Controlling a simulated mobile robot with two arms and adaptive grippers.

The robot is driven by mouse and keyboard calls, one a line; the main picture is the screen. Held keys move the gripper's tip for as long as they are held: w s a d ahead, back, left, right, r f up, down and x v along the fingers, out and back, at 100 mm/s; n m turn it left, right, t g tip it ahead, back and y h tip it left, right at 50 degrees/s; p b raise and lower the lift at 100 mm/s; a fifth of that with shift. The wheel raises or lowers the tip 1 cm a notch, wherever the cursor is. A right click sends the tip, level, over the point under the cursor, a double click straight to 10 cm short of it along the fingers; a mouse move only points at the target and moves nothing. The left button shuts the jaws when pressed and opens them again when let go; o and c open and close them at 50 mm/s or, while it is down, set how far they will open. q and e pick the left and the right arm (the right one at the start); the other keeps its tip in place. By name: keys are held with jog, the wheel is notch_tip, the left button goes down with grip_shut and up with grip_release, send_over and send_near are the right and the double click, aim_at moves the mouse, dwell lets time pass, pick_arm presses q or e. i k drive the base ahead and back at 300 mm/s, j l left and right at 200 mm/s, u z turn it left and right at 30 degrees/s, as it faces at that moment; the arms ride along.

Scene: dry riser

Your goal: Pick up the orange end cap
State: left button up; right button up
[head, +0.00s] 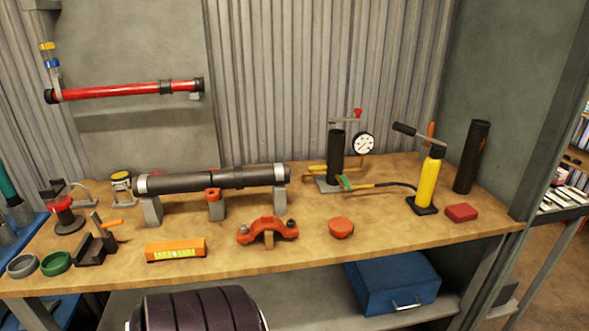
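The orange end cap is most likely the round, low orange-red piece (341,228) near the front edge of the wooden workbench, right of center in the head view. It stands alone on the bench top, with its whole upper side visible. An orange-red pipe coupling clamp (268,231) sits to its left, apart from it. Neither of my grippers is in view.
A dark pipe (215,180) rests on stands behind the clamp. An orange spirit level (176,250) lies at front left. A yellow hand pump (427,182), red block (461,212) and gauge (364,144) stand to the right. Bench (385,235) around the cap is clear.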

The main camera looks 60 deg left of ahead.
aim_at(340, 227)
jog(key=u, duration=1.7)
